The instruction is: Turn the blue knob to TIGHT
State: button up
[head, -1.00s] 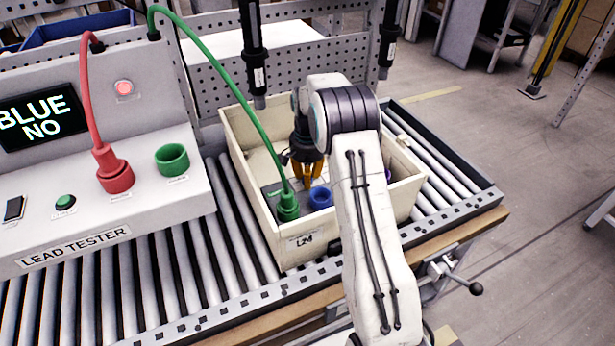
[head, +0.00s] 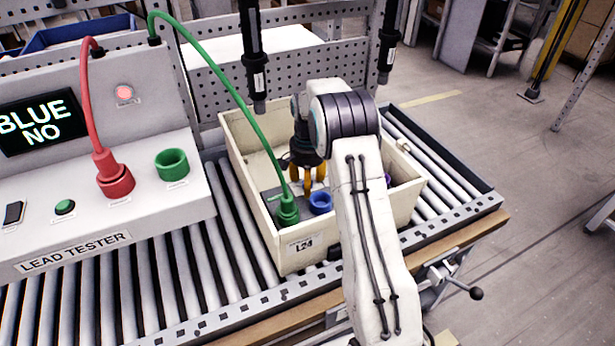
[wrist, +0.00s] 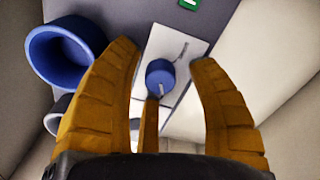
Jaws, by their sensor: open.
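The blue knob (wrist: 160,77) shows in the wrist view, on a pale plate inside the crate, with a light pointer mark on it. It lies between and beyond my fingertips in the picture; I cannot tell the remaining distance. My gripper (wrist: 166,60) is open, its orange fingers to either side of the knob. In the head view my gripper (head: 307,182) points down into the cream crate (head: 300,245) marked L24, and the knob is hidden there. Any TIGHT lettering is too small to read.
A blue socket (head: 320,201) stands beside my gripper, also large in the wrist view (wrist: 66,50). A green plug (head: 288,209) with its cable sits left of it. The lead tester (head: 100,215), reading BLUE NO, stands left on the rollers. Crate walls surround my gripper.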

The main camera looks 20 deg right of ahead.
notch_tip(320, 180, up, 12)
dwell(0.6)
jog(key=shift+o, duration=0.3)
notch_tip(320, 180, down, 5)
jog(key=n, duration=0.3)
jog(key=shift+f, duration=0.1)
jog(key=c, duration=0.4)
jog(key=shift+o, duration=0.2)
jog(key=shift+f, duration=3.45)
jog(key=shift+n, duration=0.3)
grip_shut()
